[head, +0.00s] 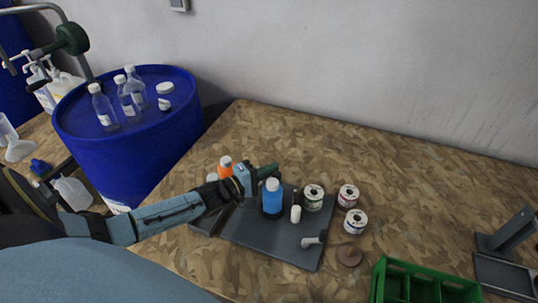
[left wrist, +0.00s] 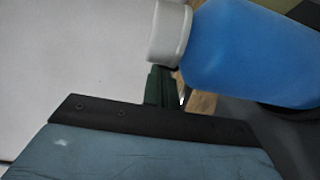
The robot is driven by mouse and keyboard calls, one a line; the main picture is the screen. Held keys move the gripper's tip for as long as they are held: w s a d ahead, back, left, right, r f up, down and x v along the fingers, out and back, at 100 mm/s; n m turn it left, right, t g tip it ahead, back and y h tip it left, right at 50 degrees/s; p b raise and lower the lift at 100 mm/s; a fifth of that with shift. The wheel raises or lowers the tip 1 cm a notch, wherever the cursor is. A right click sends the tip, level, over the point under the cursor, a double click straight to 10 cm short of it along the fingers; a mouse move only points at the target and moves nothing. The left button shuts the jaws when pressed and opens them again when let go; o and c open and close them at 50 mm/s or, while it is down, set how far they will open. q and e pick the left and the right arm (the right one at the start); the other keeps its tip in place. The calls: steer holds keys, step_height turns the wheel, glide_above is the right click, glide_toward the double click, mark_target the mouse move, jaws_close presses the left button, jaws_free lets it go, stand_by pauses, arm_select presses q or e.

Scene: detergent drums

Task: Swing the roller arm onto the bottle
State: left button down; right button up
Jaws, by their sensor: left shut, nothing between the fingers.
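The blue bottle (head: 272,198) with a white cap stands upright on a dark grey plate (head: 262,232) on the wooden bench. A small white roller (head: 296,214) stands just right of the bottle; its arm is too small to make out clearly. A grey lever (head: 312,241) sits near the plate's front right. My left gripper (head: 268,169) is shut and empty, just behind and above the bottle's cap. In the left wrist view the blue bottle (left wrist: 245,55) looms close beside the shut dark green fingers (left wrist: 160,87); contact cannot be told. My right gripper is out of view.
An orange bottle (head: 225,168) stands left of my gripper. Label rolls (head: 348,196) stand to the right, near a brown disc (head: 349,255). A green crate (head: 425,284) and dark stand (head: 508,235) are further right. A blue drum (head: 140,150) holds clear bottles. The bench's back is clear.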

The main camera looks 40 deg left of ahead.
arm_select(q)
steer(key=p+v, duration=0.1)
steer(key=v, duration=1.2)
steer(key=shift+s, duration=0.2)
steer(key=shift+s, duration=0.1)
